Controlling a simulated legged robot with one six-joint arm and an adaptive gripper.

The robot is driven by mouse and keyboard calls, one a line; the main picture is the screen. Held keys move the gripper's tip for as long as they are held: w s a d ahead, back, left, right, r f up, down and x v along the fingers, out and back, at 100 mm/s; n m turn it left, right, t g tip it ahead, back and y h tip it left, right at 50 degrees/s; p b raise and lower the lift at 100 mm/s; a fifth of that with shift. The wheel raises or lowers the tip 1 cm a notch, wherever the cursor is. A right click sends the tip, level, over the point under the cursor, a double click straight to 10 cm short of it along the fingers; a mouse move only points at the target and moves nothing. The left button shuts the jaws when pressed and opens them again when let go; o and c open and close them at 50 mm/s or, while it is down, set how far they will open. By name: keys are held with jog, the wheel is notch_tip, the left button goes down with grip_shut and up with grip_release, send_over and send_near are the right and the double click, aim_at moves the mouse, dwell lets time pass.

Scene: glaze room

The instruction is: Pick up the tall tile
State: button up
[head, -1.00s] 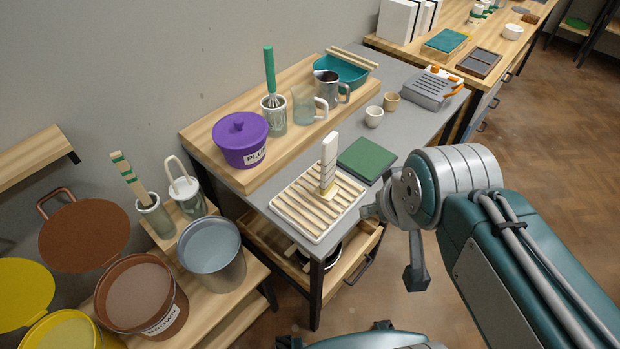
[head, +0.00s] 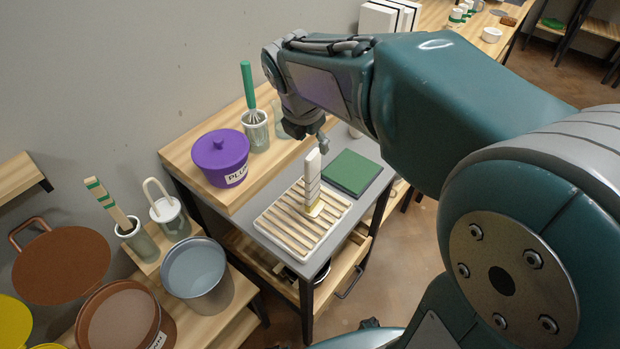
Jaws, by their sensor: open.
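The tall tile (head: 312,172) is a narrow white upright block with thin lines across it and a yellowish foot. It stands on the slatted wooden drying rack (head: 268,222) in its white tray, near the right side. My gripper (head: 318,142) is open, just above and close to the tile's top; it points downward. I cannot tell whether a fingertip touches the tile. The gripper's far side is partly hidden by its own wrist.
A green square slab (head: 350,172) lies right behind the rack. A purple lidded pot (head: 220,156) and a whisk in a jar (head: 255,128) stand on the raised board at left. Buckets, including a grey one (head: 196,270), stand lower left. My arm hides the table's back right.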

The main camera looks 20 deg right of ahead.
aim_at(313, 155)
jog(key=shift+w+a+f+n, duration=0.15)
jog(key=shift+w+f+n, duration=0.2)
jog(key=shift+w+n, duration=0.35)
jog(key=x, duration=0.5)
jog(key=shift+s+f, duration=0.1)
jog(key=shift+f, duration=0.05)
jog(key=x, duration=0.5)
jog(key=shift+a+f, duration=0.2)
grip_shut()
